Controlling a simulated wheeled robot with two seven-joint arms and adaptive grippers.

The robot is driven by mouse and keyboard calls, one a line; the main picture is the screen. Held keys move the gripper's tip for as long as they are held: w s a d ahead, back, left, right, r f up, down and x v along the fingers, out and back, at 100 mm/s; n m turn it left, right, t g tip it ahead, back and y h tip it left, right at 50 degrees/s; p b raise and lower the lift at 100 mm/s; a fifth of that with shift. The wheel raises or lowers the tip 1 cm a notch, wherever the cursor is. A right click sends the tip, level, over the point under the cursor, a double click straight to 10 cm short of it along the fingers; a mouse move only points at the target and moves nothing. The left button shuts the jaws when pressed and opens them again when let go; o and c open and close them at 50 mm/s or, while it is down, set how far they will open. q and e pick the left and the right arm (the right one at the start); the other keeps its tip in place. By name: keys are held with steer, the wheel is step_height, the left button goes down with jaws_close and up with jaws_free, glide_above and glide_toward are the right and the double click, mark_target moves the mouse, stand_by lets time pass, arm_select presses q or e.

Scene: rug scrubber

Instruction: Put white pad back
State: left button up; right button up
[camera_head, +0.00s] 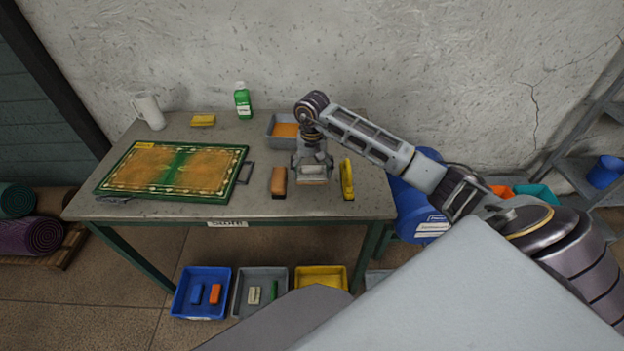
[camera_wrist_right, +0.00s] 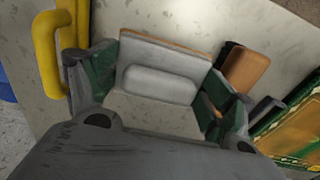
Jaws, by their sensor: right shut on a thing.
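My right gripper (camera_head: 312,165) is over the right part of the table and shut on the white pad (camera_head: 313,173). In the right wrist view the white pad (camera_wrist_right: 160,86) sits between the two fingers, with a pale plate and a thin brown edge behind its grip. I cannot tell whether the pad touches the table. The brown-topped pad (camera_head: 278,182) stands just left of the gripper. The yellow-handled tool (camera_head: 347,180) stands just right of it. My left gripper is not in view.
A patterned rug on a green board (camera_head: 243,165) covers the table's left side. A grey tray (camera_head: 273,142) with orange contents, a green bottle (camera_head: 243,102), a yellow sponge (camera_head: 203,120) and a white jug (camera_head: 149,111) stand behind. Blue (camera_head: 178,306), grey (camera_head: 238,305) and yellow (camera_head: 321,270) bins lie below.

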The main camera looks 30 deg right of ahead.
steer(key=shift+f, duration=0.4)
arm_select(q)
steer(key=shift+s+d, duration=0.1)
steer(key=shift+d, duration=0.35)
